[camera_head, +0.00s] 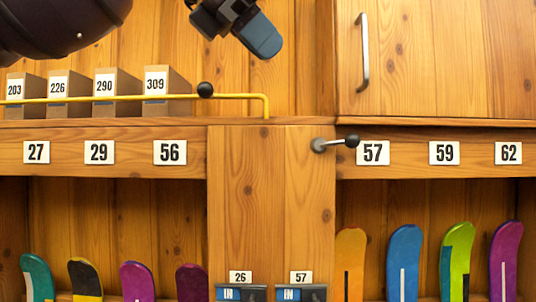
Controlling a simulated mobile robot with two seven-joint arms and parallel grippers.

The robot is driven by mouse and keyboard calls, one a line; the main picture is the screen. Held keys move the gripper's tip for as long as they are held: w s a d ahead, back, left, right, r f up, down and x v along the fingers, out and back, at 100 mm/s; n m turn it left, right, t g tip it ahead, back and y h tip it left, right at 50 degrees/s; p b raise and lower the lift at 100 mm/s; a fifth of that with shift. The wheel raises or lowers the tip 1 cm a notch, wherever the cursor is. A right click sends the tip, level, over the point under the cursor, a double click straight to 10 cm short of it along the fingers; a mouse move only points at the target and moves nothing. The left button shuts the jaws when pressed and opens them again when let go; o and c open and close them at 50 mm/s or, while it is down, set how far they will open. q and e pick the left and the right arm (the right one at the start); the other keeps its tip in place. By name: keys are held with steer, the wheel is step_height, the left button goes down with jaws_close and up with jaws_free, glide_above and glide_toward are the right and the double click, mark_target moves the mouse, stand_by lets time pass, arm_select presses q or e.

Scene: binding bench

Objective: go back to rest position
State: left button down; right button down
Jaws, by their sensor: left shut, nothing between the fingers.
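My left gripper (262,36) is at the top of the view, left of centre, in front of the wooden back panel. Its dark body ends in a blue-grey fingertip pad pointing down and to the right. It is shut and empty, and it touches nothing that I can see. Part of my left arm (60,25) shows dark at the top left. My right gripper is not in view.
A yellow rail (230,97) with a black knob (205,90) runs before numbered boxes (118,85). A cabinet door with a metal handle (363,50) is at the upper right. A black-knobbed lever (335,143) sticks out mid-right. Colourful boards (404,262) stand in the lower bays.

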arm_select(q)
steer(key=w+d+f+n+g+h, duration=0.25)
steer(key=f+h, duration=0.25)
steer(key=f, duration=0.4)
steer(key=w+d+f+n+g+h, duration=0.2)
steer(key=d+f+g+h, duration=0.2)
steer(key=f+h, duration=0.3)
steer(key=w+a+f+n+t+y, duration=0.3)
steer(key=a+f+n+t+y, duration=0.55)
steer(key=f+n, duration=0.7)
steer(key=w+a+f+n+t+y, duration=0.3)
steer(key=a+f+n+t+y, duration=0.3)
steer(key=a+f+n+t, duration=0.95)
steer(key=s+a+f+n+g+y, duration=0.2)
steer(key=s+f+n+g+y, duration=0.3)
steer(key=f, duration=0.3)
steer(key=s+a+f+n+g+y, duration=0.2)
steer(key=s+a+f+n+g, duration=0.1)
steer(key=s+f+n+g, duration=0.35)
steer(key=s+a+f+n+g, duration=0.2)
steer(key=s+f+n+g, duration=0.1)
steer(key=s+f, duration=0.55)
steer(key=s+a+f+n+g, duration=0.2)
steer(key=s+f+g, duration=0.25)
steer(key=s, duration=0.75)
steer(key=w+f+t, duration=0.8)
steer(key=f, duration=0.2)
steer(key=shift+m, duration=0.4)
